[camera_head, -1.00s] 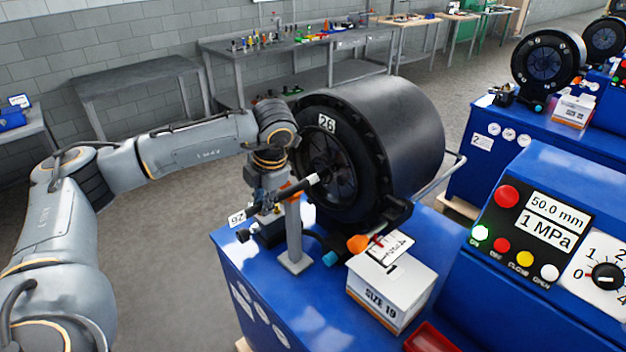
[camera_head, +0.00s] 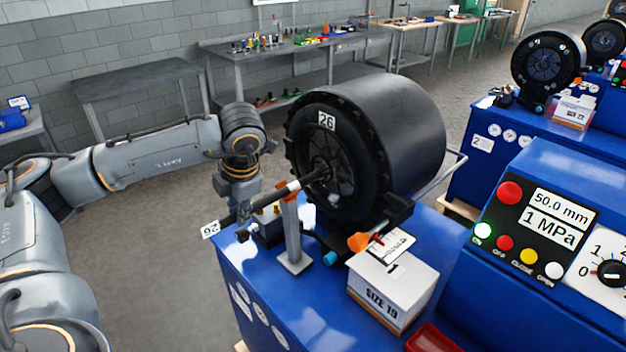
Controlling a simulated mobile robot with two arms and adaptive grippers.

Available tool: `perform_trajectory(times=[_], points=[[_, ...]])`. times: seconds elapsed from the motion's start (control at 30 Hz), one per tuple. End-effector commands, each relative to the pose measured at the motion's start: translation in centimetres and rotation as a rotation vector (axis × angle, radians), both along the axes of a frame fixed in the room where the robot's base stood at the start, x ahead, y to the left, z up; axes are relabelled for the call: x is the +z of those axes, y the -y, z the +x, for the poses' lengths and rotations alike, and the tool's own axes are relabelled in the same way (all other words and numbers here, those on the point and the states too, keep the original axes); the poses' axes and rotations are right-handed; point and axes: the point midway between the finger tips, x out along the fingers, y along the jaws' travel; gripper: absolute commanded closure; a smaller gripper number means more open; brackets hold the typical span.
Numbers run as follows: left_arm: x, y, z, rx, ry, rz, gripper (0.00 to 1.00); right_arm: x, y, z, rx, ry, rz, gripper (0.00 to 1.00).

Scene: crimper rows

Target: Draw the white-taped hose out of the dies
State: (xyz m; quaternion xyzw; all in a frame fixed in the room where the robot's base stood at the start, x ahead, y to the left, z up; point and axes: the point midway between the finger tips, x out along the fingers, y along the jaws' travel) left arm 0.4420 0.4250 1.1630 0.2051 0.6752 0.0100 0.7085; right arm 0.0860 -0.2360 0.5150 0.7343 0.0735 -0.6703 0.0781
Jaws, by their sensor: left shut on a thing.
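The right gripper is out of view.
A white SIZE 19 box (camera_head: 390,287) and an orange-tipped item (camera_head: 358,242) stand on the blue machine base (camera_head: 325,315) in front of the head. A control panel (camera_head: 530,235) stands at right. The floor left of the machine is clear.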

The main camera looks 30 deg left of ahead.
Motion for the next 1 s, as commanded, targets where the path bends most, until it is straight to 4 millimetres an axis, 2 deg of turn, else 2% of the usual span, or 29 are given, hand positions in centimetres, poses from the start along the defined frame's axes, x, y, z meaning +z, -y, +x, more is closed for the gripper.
perform_trajectory(times=[0.37, 0.4, 0.5, 0.73, 1.0], points=[[-0.25, -0.17, -0.72, 0.0, -0.011, 0.001, 1.0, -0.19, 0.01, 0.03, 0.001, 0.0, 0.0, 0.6], [-0.26, -0.16, -0.72, 0.0, -0.012, 0.001, 0.75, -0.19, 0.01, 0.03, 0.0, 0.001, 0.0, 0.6], [-0.24, -0.16, -0.69, 0.0, -0.011, 0.001, 0.55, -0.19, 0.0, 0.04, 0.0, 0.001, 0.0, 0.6], [-0.15, -0.14, -0.61, 0.0, -0.006, 0.001, 0.55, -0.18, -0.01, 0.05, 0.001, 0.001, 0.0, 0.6], [-0.16, -0.13, -0.61, -0.001, -0.007, 0.0, 0.0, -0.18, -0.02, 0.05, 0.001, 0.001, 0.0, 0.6]])
